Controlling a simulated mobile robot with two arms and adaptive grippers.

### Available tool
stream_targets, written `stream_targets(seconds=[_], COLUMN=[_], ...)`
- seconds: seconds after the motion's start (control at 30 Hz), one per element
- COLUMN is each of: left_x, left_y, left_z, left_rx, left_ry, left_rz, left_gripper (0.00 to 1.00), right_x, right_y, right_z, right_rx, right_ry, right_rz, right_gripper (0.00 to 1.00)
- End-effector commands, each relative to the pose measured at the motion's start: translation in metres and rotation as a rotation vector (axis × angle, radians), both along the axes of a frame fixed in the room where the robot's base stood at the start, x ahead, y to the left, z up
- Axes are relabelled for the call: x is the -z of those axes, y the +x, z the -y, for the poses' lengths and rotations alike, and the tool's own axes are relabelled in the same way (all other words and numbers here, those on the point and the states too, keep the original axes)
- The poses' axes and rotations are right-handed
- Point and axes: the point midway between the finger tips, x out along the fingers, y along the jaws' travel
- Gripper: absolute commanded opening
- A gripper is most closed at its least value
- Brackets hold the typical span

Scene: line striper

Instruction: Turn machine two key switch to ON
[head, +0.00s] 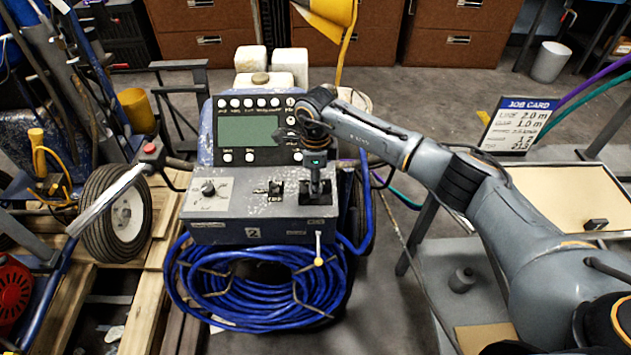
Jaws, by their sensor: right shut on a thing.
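Machine two's grey control box (238,208) carries a "2" label on its front. A round knob on a pale plate (208,190) sits on its left, and a small black switch (275,188) with a label sits in the middle. A black square plate (316,197) is at the right of the box top. My right gripper (316,182) points down onto this plate and is shut on a small control there. Its fingers hide the control, so I cannot tell its shape or turned position. My left gripper is out of view.
A display panel (248,130) with several buttons rises behind the box. A blue hose coil (255,285) hangs below, and a short yellow-tipped lever (318,250) sticks out in front.

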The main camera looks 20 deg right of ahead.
Motion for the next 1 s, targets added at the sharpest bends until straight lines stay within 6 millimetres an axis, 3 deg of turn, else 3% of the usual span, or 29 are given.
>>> stream_targets(seconds=[1.0], left_x=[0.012], left_y=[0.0], left_z=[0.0], left_rx=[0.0], left_ry=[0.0], left_rz=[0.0], left_gripper=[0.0], right_x=[0.0], right_y=[0.0], right_z=[0.0], right_rx=[0.831], right_ry=[-0.001], right_rz=[0.001], right_gripper=[0.0])
